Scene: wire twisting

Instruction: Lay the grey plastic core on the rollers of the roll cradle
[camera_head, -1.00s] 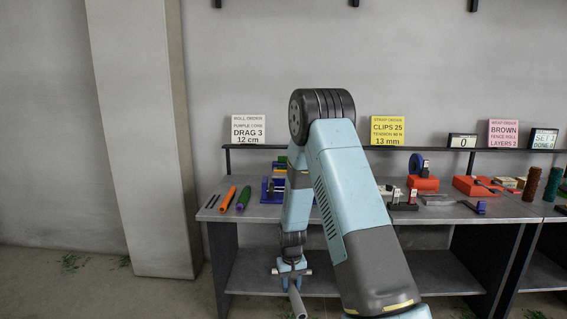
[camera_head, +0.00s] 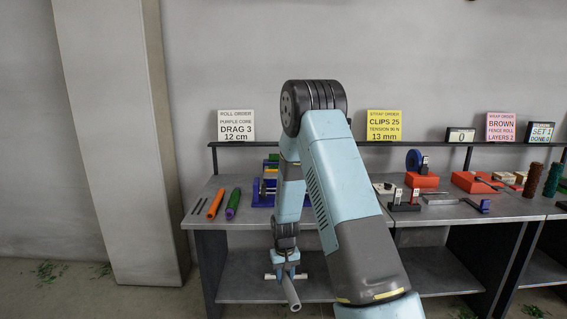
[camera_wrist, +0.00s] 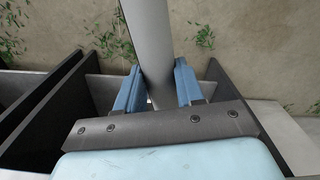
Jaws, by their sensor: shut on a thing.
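The grey plastic core (camera_head: 292,294) is a plain grey tube, held in my gripper (camera_head: 286,275) in front of the bench and below its top. In the wrist view the core (camera_wrist: 148,35) runs between the two blue fingers of my gripper (camera_wrist: 157,88), which are shut on it, and its far end leaves the picture at the top. A blue frame (camera_head: 257,194), which looks like the roll cradle, stands on the bench behind my arm. My arm hides part of it, and its rollers cannot be made out clearly.
An orange tube (camera_head: 215,204) and a purple-and-green tube (camera_head: 233,204) lie on the bench top (camera_head: 200,190) left of the blue frame. Red blocks (camera_head: 422,180) and small tools stand to the right. A lower shelf (camera_head: 250,287) is behind my gripper.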

